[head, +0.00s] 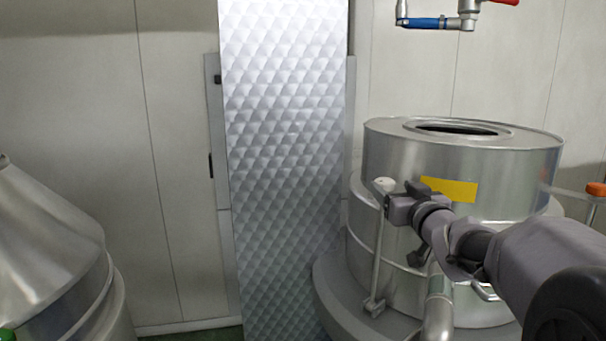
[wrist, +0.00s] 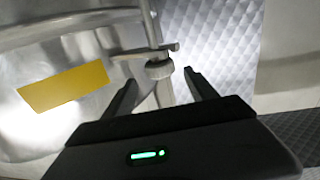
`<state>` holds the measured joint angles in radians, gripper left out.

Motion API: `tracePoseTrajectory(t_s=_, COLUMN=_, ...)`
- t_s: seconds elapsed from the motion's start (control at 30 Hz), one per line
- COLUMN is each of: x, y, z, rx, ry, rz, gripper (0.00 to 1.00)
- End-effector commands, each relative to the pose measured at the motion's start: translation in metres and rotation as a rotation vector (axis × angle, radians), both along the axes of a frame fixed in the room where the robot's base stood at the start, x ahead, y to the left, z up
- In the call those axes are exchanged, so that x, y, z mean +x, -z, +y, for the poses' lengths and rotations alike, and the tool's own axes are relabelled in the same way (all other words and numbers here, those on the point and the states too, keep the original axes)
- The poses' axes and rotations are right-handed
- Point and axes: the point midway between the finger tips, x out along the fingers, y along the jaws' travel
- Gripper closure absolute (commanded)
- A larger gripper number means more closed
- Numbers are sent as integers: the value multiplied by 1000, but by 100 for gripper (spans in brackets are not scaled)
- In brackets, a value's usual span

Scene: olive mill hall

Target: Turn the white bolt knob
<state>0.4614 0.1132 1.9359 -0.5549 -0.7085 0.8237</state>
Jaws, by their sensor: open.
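The white bolt knob (head: 384,185) tops a thin upright metal rod (head: 378,250) at the left side of a steel vat (head: 460,165). In the wrist view the round pale knob (wrist: 159,69) shows between the fingertips, with the rod running up from it in the picture. My gripper (head: 389,203) reaches in from the right, with its tips close to the knob. In the wrist view my gripper (wrist: 160,77) is open, one dark finger on each side of the knob. I cannot tell whether either finger touches it.
A yellow label (head: 449,189) is on the vat, beside my gripper. A quilted metal panel (head: 285,150) stands behind to the left. A conical steel vessel (head: 45,250) is at far left. A pipe with a blue handle (head: 420,22) hangs above the vat.

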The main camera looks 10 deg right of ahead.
Motion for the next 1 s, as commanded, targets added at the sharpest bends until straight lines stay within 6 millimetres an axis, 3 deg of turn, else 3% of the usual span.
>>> tracePoseTrajectory(t_s=0.1, x=30, y=-1, z=-2, rx=0, ry=-1, rz=0, gripper=34)
tracePoseTrajectory(t_s=0.3, x=66, y=-1, z=-4, rx=-1, ry=-1, rz=-1, gripper=34)
tracePoseTrajectory(t_s=0.43, x=76, y=0, z=-5, rx=-1, ry=0, rz=0, gripper=34)
tracePoseTrajectory(t_s=0.7, x=78, y=-1, z=-5, rx=-1, ry=1, rz=-1, gripper=34)
tracePoseTrajectory(t_s=1.0, x=77, y=-1, z=-5, rx=-1, ry=1, rz=-1, gripper=91)
